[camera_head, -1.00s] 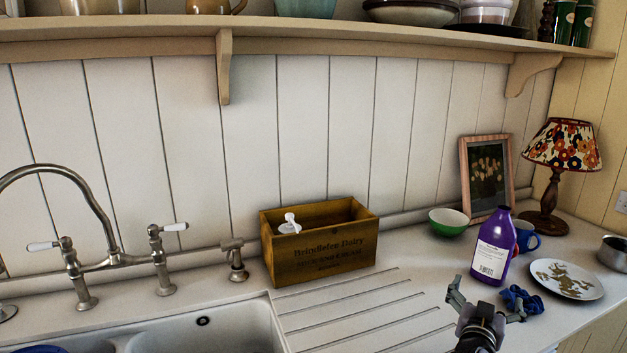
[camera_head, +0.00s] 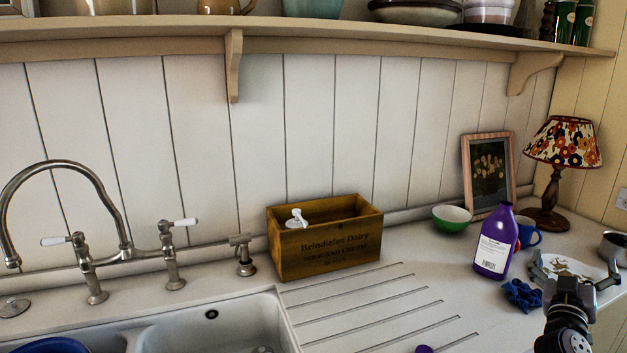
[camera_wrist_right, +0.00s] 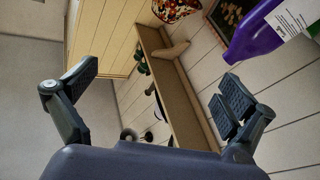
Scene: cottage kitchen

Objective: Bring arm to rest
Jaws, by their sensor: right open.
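My right gripper (camera_head: 574,274) is at the lower right of the head view, in front of the patterned plate (camera_head: 566,268) and partly covering it. Its fingers are spread wide with nothing between them; the right wrist view also shows the open fingers (camera_wrist_right: 150,95). The purple bottle (camera_head: 494,240) stands upright on the counter to the left of this gripper, apart from it; part of it shows at the upper right of the wrist view (camera_wrist_right: 262,32). My left gripper is not in view.
A blue scrunched cloth (camera_head: 522,295) lies just left of my right gripper. A wooden crate (camera_head: 328,250) holding a white pump top stands by the sink (camera_head: 212,335). A green bowl (camera_head: 452,217), blue mug (camera_head: 527,232), picture frame, lamp (camera_head: 561,165) and metal pot (camera_head: 614,246) line the back right.

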